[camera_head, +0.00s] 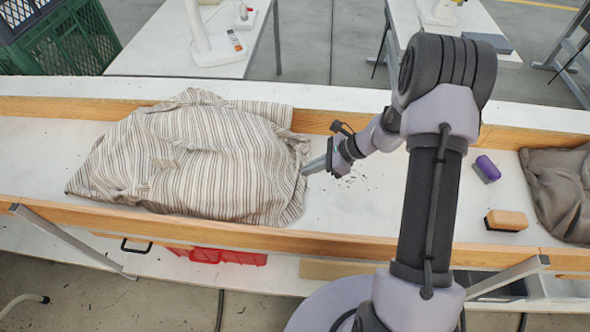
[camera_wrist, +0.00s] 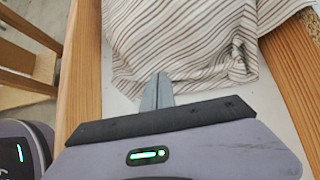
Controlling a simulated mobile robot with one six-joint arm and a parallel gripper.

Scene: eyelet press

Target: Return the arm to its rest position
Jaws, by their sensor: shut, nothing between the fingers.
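My arm stands over the right half of the workbench in the head view, bent at the elbow, with its end pointing left. My gripper (camera_head: 312,168) is shut and empty, low over the white bench top. Its tip is beside the right edge of a striped cloth (camera_head: 205,160) that lies heaped on the bench. In the wrist view the shut fingers (camera_wrist: 160,80) point at the edge of the striped cloth (camera_wrist: 185,38). I cannot tell whether the fingertips touch the cloth.
A purple block (camera_head: 488,168), an orange-topped brush or block (camera_head: 506,220) and a grey-brown cloth (camera_head: 562,190) lie right of my arm. Wooden rails (camera_head: 340,246) edge the bench front and back. A green crate (camera_head: 62,40) stands behind left. Bare bench top shows around my gripper.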

